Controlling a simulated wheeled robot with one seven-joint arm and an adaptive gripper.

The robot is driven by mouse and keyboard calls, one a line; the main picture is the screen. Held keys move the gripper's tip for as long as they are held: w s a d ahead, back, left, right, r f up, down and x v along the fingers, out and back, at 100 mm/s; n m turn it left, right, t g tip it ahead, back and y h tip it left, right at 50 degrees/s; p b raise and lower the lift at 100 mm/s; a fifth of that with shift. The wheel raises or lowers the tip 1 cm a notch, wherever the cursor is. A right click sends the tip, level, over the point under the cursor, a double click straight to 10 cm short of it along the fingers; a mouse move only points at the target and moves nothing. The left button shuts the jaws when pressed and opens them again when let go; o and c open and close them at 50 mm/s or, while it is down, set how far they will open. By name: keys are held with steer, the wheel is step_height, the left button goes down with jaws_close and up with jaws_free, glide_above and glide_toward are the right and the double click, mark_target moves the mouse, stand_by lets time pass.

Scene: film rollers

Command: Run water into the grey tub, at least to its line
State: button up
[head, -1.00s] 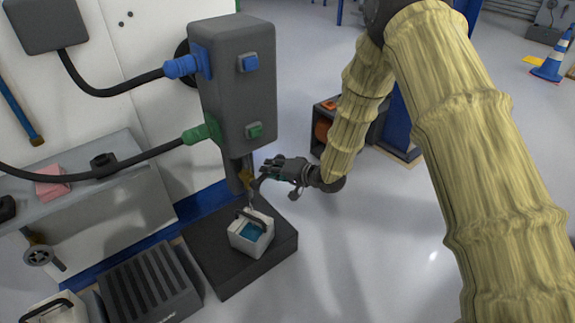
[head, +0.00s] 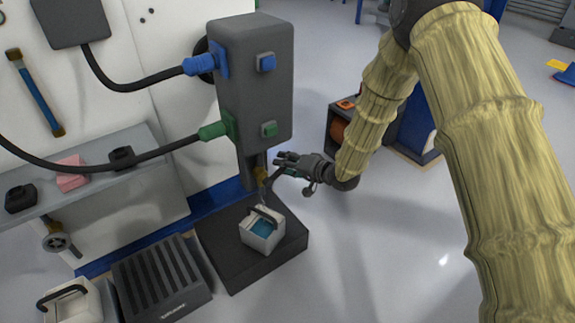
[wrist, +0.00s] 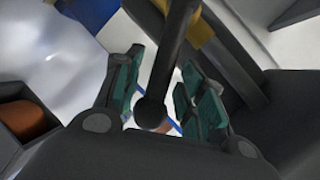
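A small light-grey tub (head: 263,240) with a dark handle stands on the black platform (head: 225,255) under the tap. Blue water shows inside it; I cannot make out its line or the level against it. The brass-coloured tap (head: 261,175) hangs under the tall grey dispenser (head: 255,85). My gripper (head: 281,160) is beside the tap, to its right. In the wrist view, a dark lever with a round knob (wrist: 151,112) lies between the green-padded fingers of my gripper (wrist: 165,95). The fingers look apart, with gaps beside the lever. Whether water is flowing is unclear.
A second light tub (head: 88,309) with a dark handle is at lower left, beside a dark ribbed box (head: 160,280). A shelf (head: 95,180) with a pink block (head: 71,173) is at left. Open floor lies right of the platform.

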steer(key=shift+s+a, duration=0.1)
steer(key=shift+s+d, duration=0.3)
steer(key=shift+d, duration=0.05)
steer(key=v, duration=1.1)
steer(key=shift+r, duration=0.15)
